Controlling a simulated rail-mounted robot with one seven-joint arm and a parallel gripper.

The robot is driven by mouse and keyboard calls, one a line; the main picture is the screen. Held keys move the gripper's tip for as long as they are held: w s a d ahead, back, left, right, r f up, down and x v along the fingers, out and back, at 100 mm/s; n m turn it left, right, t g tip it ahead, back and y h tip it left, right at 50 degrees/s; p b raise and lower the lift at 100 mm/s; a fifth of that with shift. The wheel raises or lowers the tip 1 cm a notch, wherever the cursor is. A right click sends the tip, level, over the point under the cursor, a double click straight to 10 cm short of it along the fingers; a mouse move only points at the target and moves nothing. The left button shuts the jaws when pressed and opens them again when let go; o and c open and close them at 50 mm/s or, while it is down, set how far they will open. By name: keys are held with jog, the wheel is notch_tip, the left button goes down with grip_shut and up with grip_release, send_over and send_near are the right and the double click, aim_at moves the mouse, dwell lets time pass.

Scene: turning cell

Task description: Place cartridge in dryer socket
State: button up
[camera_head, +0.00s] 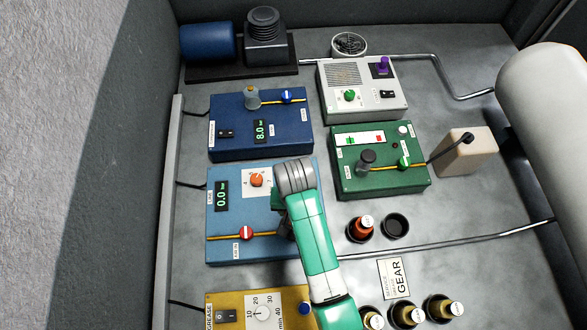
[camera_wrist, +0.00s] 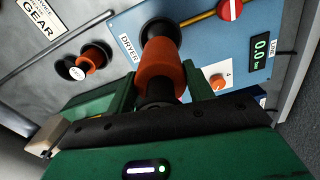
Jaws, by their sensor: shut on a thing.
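My gripper (camera_wrist: 160,92) is shut on an orange cartridge (camera_wrist: 161,66) in the wrist view. Its fingers lie on either side of the cartridge. The cartridge's far end meets or overlaps a black round part, apparently the dryer socket (camera_wrist: 160,27), on the light blue panel (camera_wrist: 203,45) beside the DRYER label. I cannot tell how far it is seated. In the head view the light blue panel (camera_head: 222,246) is at centre left, and my arm hides the socket and the held cartridge.
A second orange cartridge (camera_head: 361,229) stands in a holder beside an empty black cup (camera_head: 395,226). A red valve handle (camera_head: 246,233) and an orange knob (camera_head: 257,180) are close by on the light blue panel. Dark blue (camera_head: 235,145) and green (camera_head: 400,181) units stand behind.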

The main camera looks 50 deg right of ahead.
notch_tip(320, 180, down, 10)
jog(key=shift+r+b, duration=0.15)
jog(key=shift+b, duration=0.5)
jog(key=o, duration=1.2)
notch_tip(320, 180, up, 12)
jog(key=shift+r+p, duration=0.1)
jog(key=shift+p, duration=0.8)
